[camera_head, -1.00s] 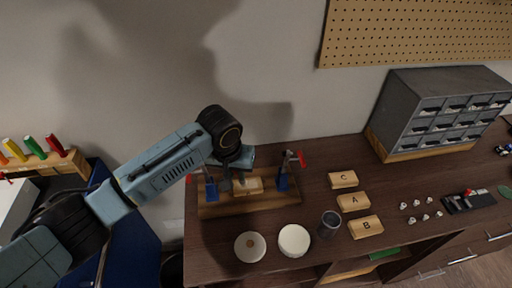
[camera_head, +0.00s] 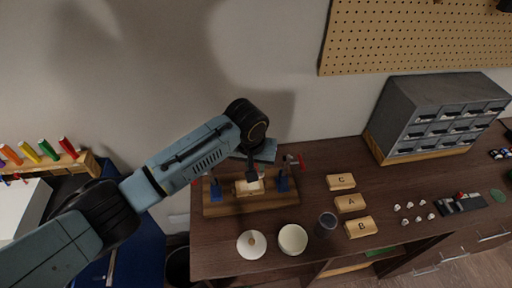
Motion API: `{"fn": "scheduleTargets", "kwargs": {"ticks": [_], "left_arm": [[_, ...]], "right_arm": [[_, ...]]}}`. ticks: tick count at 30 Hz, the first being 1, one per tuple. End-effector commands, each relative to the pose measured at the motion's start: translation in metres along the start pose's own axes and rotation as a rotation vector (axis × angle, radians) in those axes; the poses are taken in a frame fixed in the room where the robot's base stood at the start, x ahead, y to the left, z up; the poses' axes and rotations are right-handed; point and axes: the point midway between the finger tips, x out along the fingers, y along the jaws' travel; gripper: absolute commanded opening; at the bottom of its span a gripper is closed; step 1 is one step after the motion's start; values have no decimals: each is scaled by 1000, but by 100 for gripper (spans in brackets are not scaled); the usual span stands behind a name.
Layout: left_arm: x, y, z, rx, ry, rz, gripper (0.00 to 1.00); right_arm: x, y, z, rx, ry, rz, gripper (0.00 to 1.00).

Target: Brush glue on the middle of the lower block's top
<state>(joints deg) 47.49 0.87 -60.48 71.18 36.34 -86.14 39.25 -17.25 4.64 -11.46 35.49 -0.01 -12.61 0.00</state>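My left gripper (camera_head: 252,174) is directly above the block, pointing down. Its fingers are small and dark, and any brush in them cannot be made out. A round white pot (camera_head: 292,239) stands open in front of the base, with a round pale lid (camera_head: 251,245) with a tan knob to its left. My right gripper is out of view.
A dark cup (camera_head: 326,225) is right of the pot. Wooden blocks C (camera_head: 341,181), A (camera_head: 350,203) and B (camera_head: 361,227) lie further right. A grey drawer cabinet (camera_head: 400,100) stands behind.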

Motion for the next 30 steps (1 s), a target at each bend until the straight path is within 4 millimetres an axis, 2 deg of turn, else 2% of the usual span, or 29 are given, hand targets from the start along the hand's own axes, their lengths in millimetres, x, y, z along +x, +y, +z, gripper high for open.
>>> {"fn": "scheduleTargets", "kwargs": {"ticks": [1, 5, 13, 30], "left_arm": [[-8, 0, -1, -1, 0, 1, 0], [-17, 1, -3, -2, -1, 1, 0], [-36, 6, -8, 6, 0, 3, 0], [-38, 6, -8, 7, -1, 2, 0]], "right_arm": [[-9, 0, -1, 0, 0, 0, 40], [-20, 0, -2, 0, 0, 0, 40], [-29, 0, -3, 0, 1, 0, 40], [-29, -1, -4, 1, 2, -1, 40]]}}
